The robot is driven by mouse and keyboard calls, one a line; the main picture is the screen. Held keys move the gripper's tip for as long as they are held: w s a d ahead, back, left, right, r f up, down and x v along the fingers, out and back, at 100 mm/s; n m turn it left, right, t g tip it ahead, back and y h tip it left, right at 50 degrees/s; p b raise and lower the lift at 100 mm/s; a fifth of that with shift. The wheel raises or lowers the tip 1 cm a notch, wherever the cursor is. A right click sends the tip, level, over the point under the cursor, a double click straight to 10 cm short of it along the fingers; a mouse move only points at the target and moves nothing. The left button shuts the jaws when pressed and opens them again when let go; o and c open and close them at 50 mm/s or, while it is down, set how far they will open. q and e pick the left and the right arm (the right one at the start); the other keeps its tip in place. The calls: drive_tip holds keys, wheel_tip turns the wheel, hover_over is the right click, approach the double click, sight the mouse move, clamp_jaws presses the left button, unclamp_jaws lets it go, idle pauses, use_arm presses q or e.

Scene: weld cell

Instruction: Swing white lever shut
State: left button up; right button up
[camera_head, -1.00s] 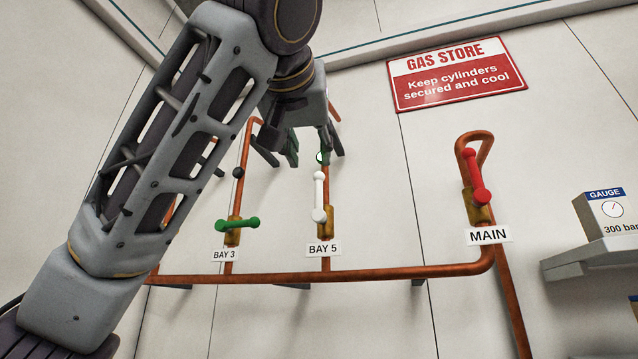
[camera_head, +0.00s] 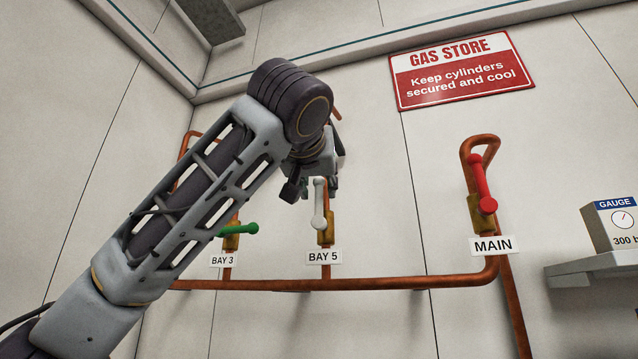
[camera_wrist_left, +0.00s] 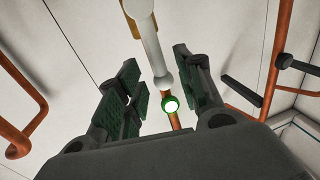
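The white lever (camera_head: 319,206) is on the brass valve (camera_head: 325,234) above the BAY 5 label (camera_head: 324,257). It points upward, roughly in line with its copper pipe. My left gripper (camera_head: 317,186) is at the lever's upper part, which it partly hides. In the left wrist view the white lever (camera_wrist_left: 151,52) runs between the two green-padded fingers of the left gripper (camera_wrist_left: 158,78). The fingers are apart, with gaps on both sides of the lever. My right gripper is in neither view.
A green lever (camera_head: 239,230) lies crosswise at BAY 3, partly behind my left arm. A red lever (camera_head: 481,184) stands along the MAIN pipe at right. A copper pipe (camera_head: 400,282) runs across below. A lit green-ringed lamp (camera_wrist_left: 171,104) shows beyond the white lever.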

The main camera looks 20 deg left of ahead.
sight(319, 187)
use_arm(q)
drive_tip(key=shift+w+a+p, duration=0.15)
drive_tip(key=shift+w+p, duration=0.1)
drive_tip(key=shift+w, duration=0.6)
drive_tip(key=shift+w+a+p, duration=0.15)
drive_tip(key=shift+w+p, duration=0.1)
drive_tip(key=shift+w, duration=0.6)
clamp_jaws()
